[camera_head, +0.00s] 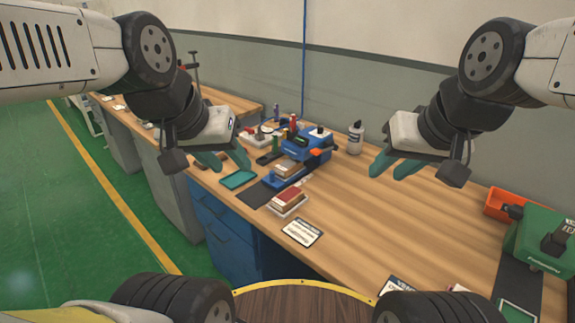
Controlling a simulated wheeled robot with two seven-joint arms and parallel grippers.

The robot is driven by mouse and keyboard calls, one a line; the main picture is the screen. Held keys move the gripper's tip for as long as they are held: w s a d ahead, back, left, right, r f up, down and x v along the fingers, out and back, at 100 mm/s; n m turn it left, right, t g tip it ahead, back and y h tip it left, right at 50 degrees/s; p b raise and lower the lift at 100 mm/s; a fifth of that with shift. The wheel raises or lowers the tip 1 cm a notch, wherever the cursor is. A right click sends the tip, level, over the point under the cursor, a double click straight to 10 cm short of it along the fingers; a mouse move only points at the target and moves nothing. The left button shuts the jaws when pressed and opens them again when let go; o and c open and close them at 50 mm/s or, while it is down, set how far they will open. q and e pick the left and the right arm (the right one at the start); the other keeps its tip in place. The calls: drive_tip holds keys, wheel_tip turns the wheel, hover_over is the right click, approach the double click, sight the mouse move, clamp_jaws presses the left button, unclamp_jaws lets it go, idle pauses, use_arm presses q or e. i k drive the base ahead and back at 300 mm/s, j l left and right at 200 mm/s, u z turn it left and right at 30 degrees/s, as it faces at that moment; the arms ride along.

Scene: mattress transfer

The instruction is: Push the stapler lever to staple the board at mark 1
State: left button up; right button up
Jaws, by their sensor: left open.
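A blue bench machine (306,146) with a dark top part stands in the middle of the bench. A small brown board-like piece (288,168) lies at its front. A green bench machine (540,238) with a black lever-like part stands at the right edge, partly cut off. I cannot tell which machine is the stapler, and no mark 1 is readable. My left gripper (228,165) is open and empty, left of the blue machine. My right gripper (394,171) is open and empty above the bench, between the two machines. Neither touches a machine.
A stack of reddish and pale pieces (287,203) and a printed card (303,232) lie in front of the blue machine. A teal tray (238,180) lies left. The bench middle is clear.

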sight(315, 152)
drive_tip(key=i+j, duration=0.2)
drive_tip(key=j, duration=0.15)
drive_tip(key=i+j+z, duration=0.1)
drive_tip(key=i+j, duration=0.3)
drive_tip(key=j, duration=0.25)
drive_tip(key=i+j, duration=0.2)
drive_tip(key=j, duration=0.15)
drive_tip(key=i+j+z, duration=0.1)
drive_tip(key=j, duration=0.25)
drive_tip(key=i, duration=0.1)
